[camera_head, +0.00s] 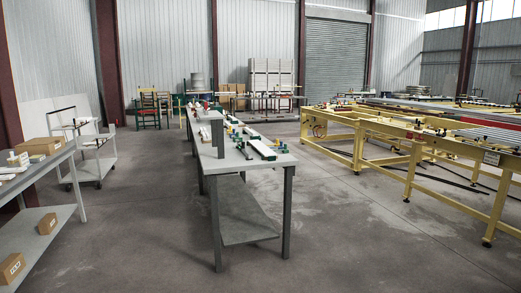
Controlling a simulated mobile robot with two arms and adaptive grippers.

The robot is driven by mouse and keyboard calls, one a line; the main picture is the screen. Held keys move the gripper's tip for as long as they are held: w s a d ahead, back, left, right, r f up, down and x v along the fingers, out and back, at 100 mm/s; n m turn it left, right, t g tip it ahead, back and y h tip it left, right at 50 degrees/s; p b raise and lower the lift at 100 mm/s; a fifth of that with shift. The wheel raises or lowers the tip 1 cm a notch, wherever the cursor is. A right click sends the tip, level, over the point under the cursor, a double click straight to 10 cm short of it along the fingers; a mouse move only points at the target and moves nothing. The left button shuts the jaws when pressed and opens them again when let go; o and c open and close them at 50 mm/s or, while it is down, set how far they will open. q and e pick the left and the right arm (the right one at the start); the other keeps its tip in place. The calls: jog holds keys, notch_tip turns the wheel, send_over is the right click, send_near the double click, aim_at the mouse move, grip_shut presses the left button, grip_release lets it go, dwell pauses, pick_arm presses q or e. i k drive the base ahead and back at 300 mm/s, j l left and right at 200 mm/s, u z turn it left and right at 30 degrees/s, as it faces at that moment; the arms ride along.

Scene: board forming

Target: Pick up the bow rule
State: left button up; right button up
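A long grey workbench (285,161) stands in the middle of the view, a few steps ahead. Small items lie on it. A long white bar (262,149) lies near its front end, with small green and blue pieces (281,148) beside it. Yellow and blue pieces (236,133) lie further back. I cannot tell which item is the bow rule; the things are too small at this distance. Neither of my grippers is in view.
A grey shelf table with cardboard boxes (40,146) stands at the left, with a white cart (94,160) behind it. A yellow frame machine (420,145) fills the right. Open concrete floor (350,225) lies around the workbench, widest in the right foreground.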

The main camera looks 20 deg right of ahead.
aim_at(243, 147)
jog(key=i+l+z, duration=0.9)
jog(key=i+z, duration=0.2)
jog(key=i+l+z, duration=0.1)
jog(key=i+z, duration=0.25)
jog(key=i, duration=1.5)
